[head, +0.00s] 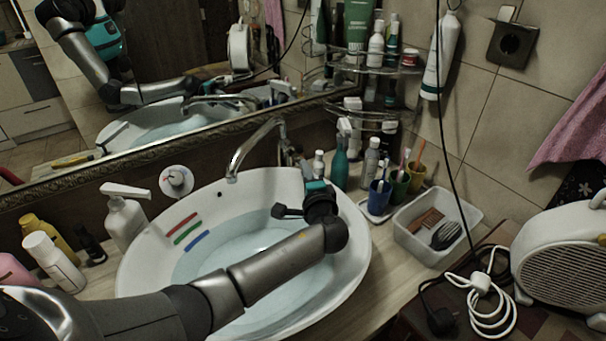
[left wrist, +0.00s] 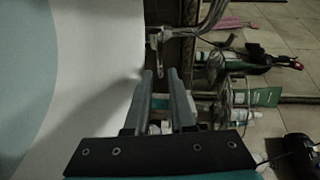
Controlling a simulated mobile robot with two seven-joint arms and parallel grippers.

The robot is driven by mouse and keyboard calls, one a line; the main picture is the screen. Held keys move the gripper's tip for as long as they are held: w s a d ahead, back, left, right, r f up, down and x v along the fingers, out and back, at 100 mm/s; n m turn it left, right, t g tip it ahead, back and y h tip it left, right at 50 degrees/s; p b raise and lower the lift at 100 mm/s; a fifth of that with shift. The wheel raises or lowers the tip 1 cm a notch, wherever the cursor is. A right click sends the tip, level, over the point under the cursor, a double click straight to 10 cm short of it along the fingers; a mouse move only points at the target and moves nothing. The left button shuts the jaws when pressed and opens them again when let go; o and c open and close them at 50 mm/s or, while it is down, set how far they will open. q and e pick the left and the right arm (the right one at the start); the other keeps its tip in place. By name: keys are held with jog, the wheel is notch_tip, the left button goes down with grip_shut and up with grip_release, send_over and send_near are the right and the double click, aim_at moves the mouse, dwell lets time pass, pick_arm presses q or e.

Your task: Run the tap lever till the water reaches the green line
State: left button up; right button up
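The white basin (head: 137,262) holds pale water (head: 262,240). Red (head: 181,223), green (head: 187,232) and blue (head: 197,241) lines mark its left inner wall. The water's edge appears near the blue line, below the green one. The chrome tap (head: 262,132) stands at the back, its spout over the basin; I make out no stream. My left arm crosses the basin, with the left gripper (head: 307,172) close to the tap's base. In the left wrist view the left gripper (left wrist: 161,72) is open and empty, chrome tap parts (left wrist: 157,38) just ahead of its fingertips. My right gripper is not in view.
A soap dispenser (head: 125,220) and bottles stand left of the basin. Toothbrush cups (head: 379,196), a white tray (head: 410,240) and a heater (head: 565,262) are on the right. A mirror (head: 180,60) runs behind, and a corner shelf (head: 375,67) holds bottles.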

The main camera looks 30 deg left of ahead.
aim_at(296, 157)
pick_arm(q)
jog(key=shift+b+x, duration=0.5)
jog(key=shift+x, duration=0.65)
jog(key=shift+w+a+f, duration=0.1)
jog(key=shift+w+a, duration=0.2)
jog(key=shift+w, duration=0.1)
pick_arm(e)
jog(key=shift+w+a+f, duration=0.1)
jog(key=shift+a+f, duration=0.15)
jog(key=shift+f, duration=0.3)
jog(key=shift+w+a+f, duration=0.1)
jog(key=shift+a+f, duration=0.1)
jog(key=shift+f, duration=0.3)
pick_arm(q)
grip_shut()
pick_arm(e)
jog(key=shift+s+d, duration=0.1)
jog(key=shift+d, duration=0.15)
